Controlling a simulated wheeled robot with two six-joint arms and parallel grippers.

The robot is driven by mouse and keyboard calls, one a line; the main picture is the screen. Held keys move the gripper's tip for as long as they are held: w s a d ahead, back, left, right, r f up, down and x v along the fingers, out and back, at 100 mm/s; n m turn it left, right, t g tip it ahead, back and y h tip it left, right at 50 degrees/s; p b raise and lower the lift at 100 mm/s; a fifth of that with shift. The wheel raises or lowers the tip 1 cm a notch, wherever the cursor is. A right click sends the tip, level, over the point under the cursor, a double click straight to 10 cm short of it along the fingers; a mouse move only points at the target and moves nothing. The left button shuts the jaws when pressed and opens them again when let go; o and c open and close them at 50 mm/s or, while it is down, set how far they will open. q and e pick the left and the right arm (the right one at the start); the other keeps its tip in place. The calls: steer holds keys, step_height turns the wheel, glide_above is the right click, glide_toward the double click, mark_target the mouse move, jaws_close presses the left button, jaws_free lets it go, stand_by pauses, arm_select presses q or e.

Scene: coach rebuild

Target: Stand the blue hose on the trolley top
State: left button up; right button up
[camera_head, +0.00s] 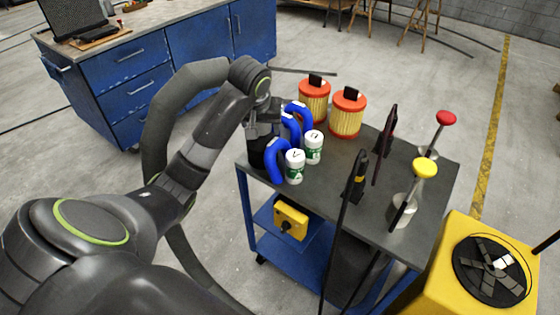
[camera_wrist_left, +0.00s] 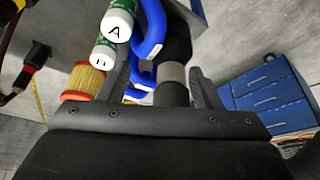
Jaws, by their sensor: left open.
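Several curved blue hoses stand at the left end of the dark grey trolley top (camera_head: 325,184). The nearest blue hose (camera_head: 274,162) arches beside a white-and-green bottle (camera_head: 295,168). Others stand just behind it, partly covered by my gripper. My left gripper (camera_head: 263,128) is open, over the trolley's left edge by the hoses. In the left wrist view, a black cylinder with a grey band (camera_wrist_left: 173,72) shows between the open fingers, and a blue hose (camera_wrist_left: 153,28) is beside it, near the left finger. I cannot tell whether the fingers touch anything. My right gripper is out of view.
A second white-and-green bottle (camera_head: 314,147) stands close to the hoses. Two orange filters (camera_head: 347,115) are behind. Dark upright tools (camera_head: 356,180) and red- and yellow-topped items (camera_head: 424,170) fill the right side. A blue cabinet (camera_head: 185,60) stands behind left.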

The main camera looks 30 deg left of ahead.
arm_select(q)
steer(key=b, duration=0.5)
glide_toward(270, 152)
steer(key=x, duration=0.3)
steer(key=p+x, duration=0.1)
steer(key=x, duration=0.1)
steer(key=shift+s+a, duration=0.2)
steer(key=shift+a, duration=0.1)
steer(key=shift+d+p+x, duration=0.15)
steer(key=shift+p+x, duration=0.15)
steer(key=shift+x, duration=1.15)
steer(key=shift+d+p+x, duration=0.15)
steer(key=shift+p+x, duration=0.1)
steer(key=shift+x, duration=1.15)
steer(key=shift+w, duration=0.15)
jaws_close()
